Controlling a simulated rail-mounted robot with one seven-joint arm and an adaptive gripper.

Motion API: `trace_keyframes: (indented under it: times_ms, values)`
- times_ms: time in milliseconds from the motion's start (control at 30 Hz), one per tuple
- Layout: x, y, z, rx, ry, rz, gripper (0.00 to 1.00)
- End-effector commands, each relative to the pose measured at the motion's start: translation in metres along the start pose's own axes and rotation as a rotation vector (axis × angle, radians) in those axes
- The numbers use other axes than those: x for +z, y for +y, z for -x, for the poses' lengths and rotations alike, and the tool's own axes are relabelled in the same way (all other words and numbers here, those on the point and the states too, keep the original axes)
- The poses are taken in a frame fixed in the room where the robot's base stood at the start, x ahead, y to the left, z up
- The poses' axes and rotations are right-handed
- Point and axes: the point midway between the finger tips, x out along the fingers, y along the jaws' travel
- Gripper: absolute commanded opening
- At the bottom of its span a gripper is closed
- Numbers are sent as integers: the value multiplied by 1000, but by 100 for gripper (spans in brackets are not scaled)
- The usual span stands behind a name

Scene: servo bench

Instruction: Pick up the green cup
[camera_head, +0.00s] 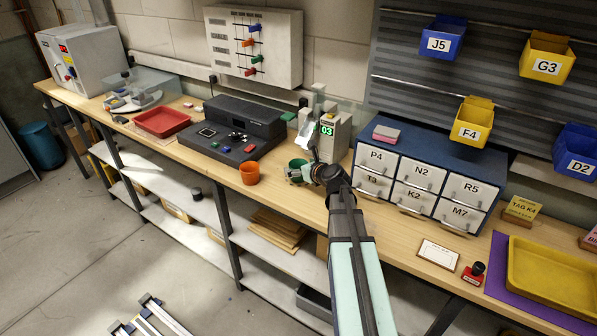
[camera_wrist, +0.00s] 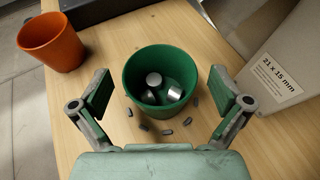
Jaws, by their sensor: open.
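The green cup (camera_wrist: 161,82) stands upright on the wooden bench, in the middle of the wrist view. A few silvery metal pieces (camera_wrist: 164,86) lie inside it. My gripper (camera_wrist: 162,95) is open, with one green-padded finger on each side of the cup and a gap on both sides. In the head view the green cup (camera_head: 298,165) is partly hidden by my gripper (camera_head: 301,175), which is at the cup beside the green-display machine.
An orange cup (camera_wrist: 51,42) stands to the left, also in the head view (camera_head: 249,173). Several small dark pieces (camera_wrist: 166,131) lie on the bench near the green cup. A grey labelled block (camera_wrist: 278,70) is close on the right. A drawer cabinet (camera_head: 416,190) stands farther right.

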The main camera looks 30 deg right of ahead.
Motion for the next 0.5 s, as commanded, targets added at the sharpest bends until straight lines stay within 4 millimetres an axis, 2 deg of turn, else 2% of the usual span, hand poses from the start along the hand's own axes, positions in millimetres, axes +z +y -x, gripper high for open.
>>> trace_keyframes:
  times_ms: [100,300,367,400,500]
  values:
    - [1,0,-10,0,0,0,100]
    - [0,0,-10,-1,-1,1,100]
    - [0,0,-10,-1,-1,1,82]
    - [0,0,-10,-1,-1,1,68]
    - [0,0,-10,-1,0,1,36]
